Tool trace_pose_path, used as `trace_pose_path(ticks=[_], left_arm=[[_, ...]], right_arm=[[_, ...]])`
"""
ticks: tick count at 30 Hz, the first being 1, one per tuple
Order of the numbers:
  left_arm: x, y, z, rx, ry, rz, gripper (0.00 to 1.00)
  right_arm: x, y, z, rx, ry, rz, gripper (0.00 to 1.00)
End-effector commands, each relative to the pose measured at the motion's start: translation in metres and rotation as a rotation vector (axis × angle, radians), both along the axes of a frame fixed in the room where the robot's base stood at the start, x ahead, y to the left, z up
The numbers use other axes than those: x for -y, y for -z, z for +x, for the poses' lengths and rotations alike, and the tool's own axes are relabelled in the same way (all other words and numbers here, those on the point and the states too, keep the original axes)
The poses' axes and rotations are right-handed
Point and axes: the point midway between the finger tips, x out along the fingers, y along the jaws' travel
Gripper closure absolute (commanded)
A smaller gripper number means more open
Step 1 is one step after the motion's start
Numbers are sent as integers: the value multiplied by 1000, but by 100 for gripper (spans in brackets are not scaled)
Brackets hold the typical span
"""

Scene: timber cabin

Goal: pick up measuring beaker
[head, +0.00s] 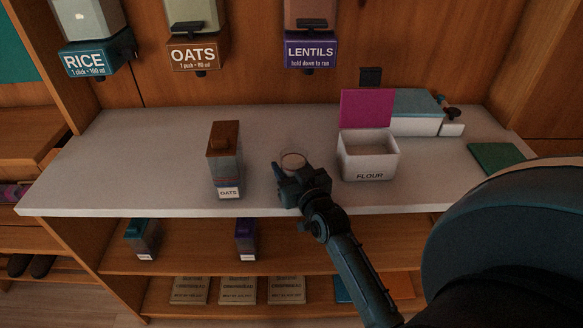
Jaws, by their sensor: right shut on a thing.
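The measuring beaker (292,161) is a small clear vessel with a round rim, on or just above the grey counter (130,150) near its middle. My right gripper (290,178) is shut on it from the front. The gripper hides the beaker's lower part, so I cannot tell if its base touches the counter. My left gripper is not in view.
A brown-lidded OATS container (225,165) stands left of the beaker. An open white FLOUR bin (368,160) with a raised magenta lid (366,110) stands to the right. RICE (86,60), OATS (195,55) and LENTILS (311,53) dispensers hang above.

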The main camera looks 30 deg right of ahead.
Motion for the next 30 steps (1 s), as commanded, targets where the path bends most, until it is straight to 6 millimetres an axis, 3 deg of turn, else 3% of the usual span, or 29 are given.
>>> trace_pose_path(ticks=[11,30], left_arm=[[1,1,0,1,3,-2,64],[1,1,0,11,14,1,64]], right_arm=[[-1,-6,-8,1,0,0,77],[-13,-5,-80,-1,0,1,77]])
